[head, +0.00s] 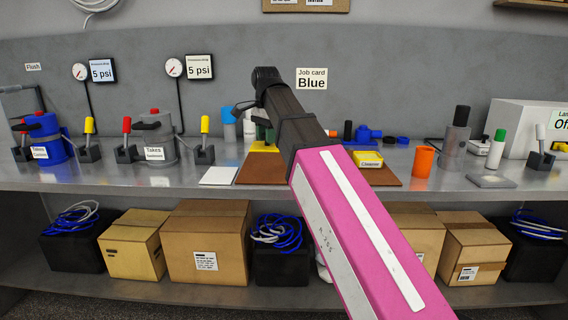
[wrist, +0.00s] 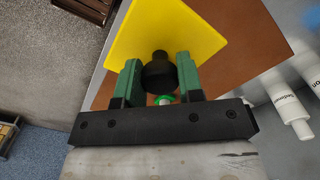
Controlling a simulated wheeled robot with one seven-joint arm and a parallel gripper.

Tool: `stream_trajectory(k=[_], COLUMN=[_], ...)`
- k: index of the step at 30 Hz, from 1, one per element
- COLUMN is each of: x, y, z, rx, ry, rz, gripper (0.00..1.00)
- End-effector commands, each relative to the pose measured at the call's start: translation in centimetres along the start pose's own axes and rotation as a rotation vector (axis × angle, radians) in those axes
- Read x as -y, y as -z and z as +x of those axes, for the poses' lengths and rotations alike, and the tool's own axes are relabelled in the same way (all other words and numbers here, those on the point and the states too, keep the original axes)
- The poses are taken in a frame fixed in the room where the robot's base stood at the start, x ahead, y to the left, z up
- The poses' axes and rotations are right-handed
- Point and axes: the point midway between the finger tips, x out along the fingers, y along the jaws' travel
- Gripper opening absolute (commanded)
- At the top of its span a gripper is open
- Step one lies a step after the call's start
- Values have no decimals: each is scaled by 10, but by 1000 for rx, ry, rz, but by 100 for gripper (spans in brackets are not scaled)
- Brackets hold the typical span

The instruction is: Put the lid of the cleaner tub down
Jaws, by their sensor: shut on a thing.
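My gripper (wrist: 159,82) is shut on the black knob (wrist: 159,72) of a yellow square lid (wrist: 165,30), one green finger on each side of the knob. In the head view my gripper (head: 264,135) points down at the left part of the brown mat (head: 262,172), partly hidden by my arm. The lid (head: 265,147) shows below it, over the mat; I cannot tell whether it touches. The yellow tub (head: 367,158) labelled Cleaner stands on the right part of the mat, right of my arm. The mat (wrist: 270,50) shows beneath the lid in the wrist view.
A white card (head: 219,176) lies left of the mat. An orange cup (head: 423,162) stands right of it. Blue fittings (head: 367,134) and several bottles stand behind. A grey pot (head: 156,137) and a blue pot (head: 45,135) stand at the left. Boxes fill the lower shelf.

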Motion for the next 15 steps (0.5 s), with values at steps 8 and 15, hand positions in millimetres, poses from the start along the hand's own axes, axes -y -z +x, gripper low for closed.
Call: stream_trajectory(k=[8,15], x=[10,27], y=[28,74], z=[17,46], rx=[2,2], ry=[-4,-4], rz=[2,1], gripper=[12,12])
